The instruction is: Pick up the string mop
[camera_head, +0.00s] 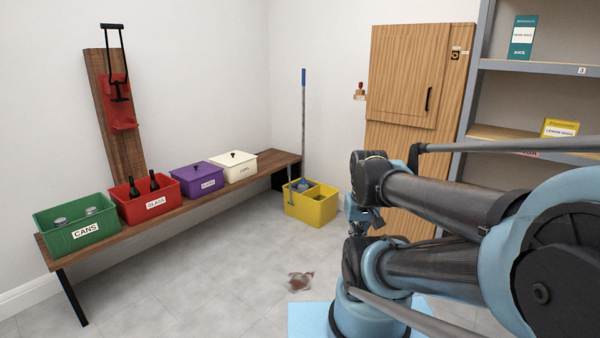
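The mop (303,125) stands nearly upright in the far corner, with a long grey pole and a blue grip at the top. Its lower end is in a yellow bucket (315,213) on the floor, with a blue part just above the rim. The mop's strings cannot be made out. My arm fills the right side of the picture. A small blue and dark part at the arm's far end, right of the bucket, seems to be my gripper (363,214). It is apart from the mop pole, and its fingers cannot be made out clearly.
A wooden bench (190,205) along the left wall bears green (75,240), red (128,212), purple (187,184) and cream (246,172) bins. A wooden cabinet (390,140) and shelves (530,68) stand right.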

